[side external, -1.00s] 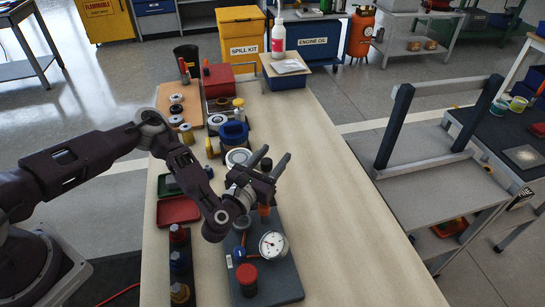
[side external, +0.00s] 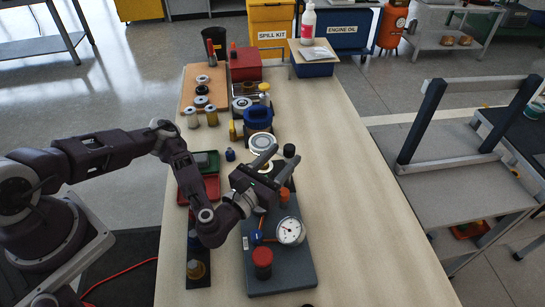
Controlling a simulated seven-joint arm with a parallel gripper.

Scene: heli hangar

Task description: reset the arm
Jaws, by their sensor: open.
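My gripper (side external: 272,166) is open, with its two fingers apart and nothing seen between them. It hangs above the far end of a grey base plate (side external: 290,274) on the bench. The plate carries a round white dial gauge (side external: 290,231), a red-capped cylinder (side external: 263,262) and an orange part (side external: 284,195). The gripper body and wrist hide the plate's far left corner. I cannot tell the exact height of the gripper over the plate.
Red tray (side external: 207,188) and dark bottle rack (side external: 198,277) lie left of the plate. Beyond are a blue device (side external: 259,125), a wooden board with spools (side external: 191,92) and a red box (side external: 245,64). The bench's right side (side external: 365,200) is clear.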

